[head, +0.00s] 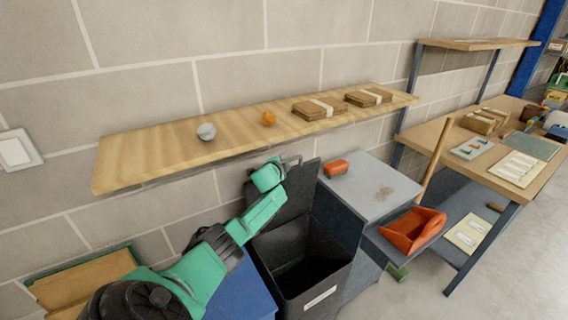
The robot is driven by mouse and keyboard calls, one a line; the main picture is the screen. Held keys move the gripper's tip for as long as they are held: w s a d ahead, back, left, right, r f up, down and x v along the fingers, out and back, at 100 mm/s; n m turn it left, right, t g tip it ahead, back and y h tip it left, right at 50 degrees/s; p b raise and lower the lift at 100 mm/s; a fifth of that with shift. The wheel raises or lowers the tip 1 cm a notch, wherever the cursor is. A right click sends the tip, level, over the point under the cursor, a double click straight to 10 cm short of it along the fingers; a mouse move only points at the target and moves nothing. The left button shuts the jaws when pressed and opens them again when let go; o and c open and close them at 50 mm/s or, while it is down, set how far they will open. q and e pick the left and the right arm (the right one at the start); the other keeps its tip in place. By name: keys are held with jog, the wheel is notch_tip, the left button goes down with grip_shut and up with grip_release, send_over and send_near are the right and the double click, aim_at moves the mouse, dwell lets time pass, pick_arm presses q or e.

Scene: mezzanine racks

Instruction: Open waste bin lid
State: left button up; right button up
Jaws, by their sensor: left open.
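The waste bin (300,303) is a dark grey box with a white label on its front, standing on the floor below the wooden shelf. Its lid (299,192) is raised and stands steeply at the back, toward the wall, so the dark inside of the bin shows. My left arm reaches in from the lower left over the bin's left side. My left gripper (291,163) is open at the upper left edge of the lid; whether it touches the lid I cannot tell. My right gripper is not in view.
A wooden shelf (165,148) holding a grey ball, an orange item and cardboard stacks runs close above my gripper. A grey cabinet (365,190) with an orange item stands right of the bin. An orange dustpan (412,230) and a workbench (440,135) are further right.

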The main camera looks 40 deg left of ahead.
pick_arm(q)
jog(key=shift+s, duration=0.1)
jog(key=shift+s+d+r+p, duration=0.1)
jog(key=shift+s+d+p, duration=0.05)
jog(key=shift+p, duration=0.15)
jog(key=p+v, duration=0.1)
jog(key=v, duration=1.3)
